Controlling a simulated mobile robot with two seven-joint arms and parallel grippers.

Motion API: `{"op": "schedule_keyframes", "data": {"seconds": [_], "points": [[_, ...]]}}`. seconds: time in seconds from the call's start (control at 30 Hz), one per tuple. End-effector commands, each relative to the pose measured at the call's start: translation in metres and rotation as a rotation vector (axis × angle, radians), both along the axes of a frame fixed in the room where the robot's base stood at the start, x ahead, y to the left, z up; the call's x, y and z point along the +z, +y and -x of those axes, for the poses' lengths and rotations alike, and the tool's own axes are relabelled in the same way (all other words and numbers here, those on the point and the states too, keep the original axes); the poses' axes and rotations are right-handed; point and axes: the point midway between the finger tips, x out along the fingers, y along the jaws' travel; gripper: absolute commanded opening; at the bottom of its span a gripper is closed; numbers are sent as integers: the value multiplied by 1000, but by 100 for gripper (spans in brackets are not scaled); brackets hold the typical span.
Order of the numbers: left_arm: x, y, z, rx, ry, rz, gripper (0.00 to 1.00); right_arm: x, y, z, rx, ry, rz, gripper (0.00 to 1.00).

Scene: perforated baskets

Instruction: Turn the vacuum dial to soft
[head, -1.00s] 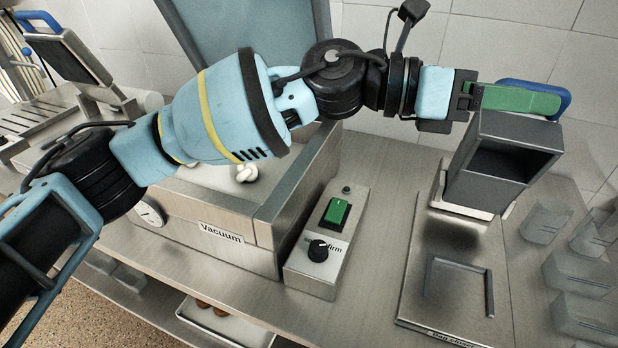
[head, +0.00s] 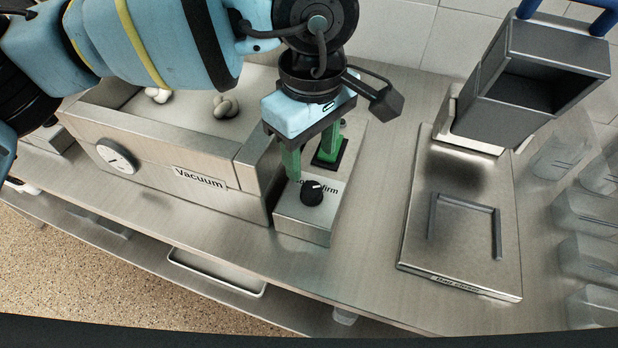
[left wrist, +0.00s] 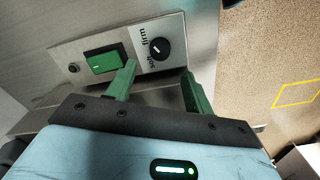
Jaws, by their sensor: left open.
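The small control box (head: 303,218) beside the vacuum machine carries a round black dial (head: 312,192) with a white mark. The dial's mark points up and slightly right in the head view. My left gripper (head: 311,167) is open and empty, with green fingers pointing down over the box, just behind the dial. In the left wrist view the fingertips (left wrist: 158,70) lie either side of and short of the dial; contact is not visible. My right gripper is not in view.
A green rocker switch (left wrist: 105,62) sits next to the dial, partly hidden by a finger in the head view. The vacuum machine (head: 170,180) stands left with a round gauge (head: 117,157). A metal plate (head: 465,190) with a dark bin (head: 540,75) stands right, clear containers beyond.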

Motion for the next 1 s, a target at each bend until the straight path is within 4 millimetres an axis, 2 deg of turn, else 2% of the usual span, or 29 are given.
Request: {"op": "schedule_keyframes", "data": {"seconds": [0.17,0.6,0.77,1.0], "points": [[-10,0,0,1,3,0,52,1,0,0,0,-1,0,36],[-69,0,0,2,3,4,52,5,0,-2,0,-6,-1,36],[-77,0,0,2,3,3,52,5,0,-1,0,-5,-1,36],[-78,0,0,2,3,4,52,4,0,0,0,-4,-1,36]]}}
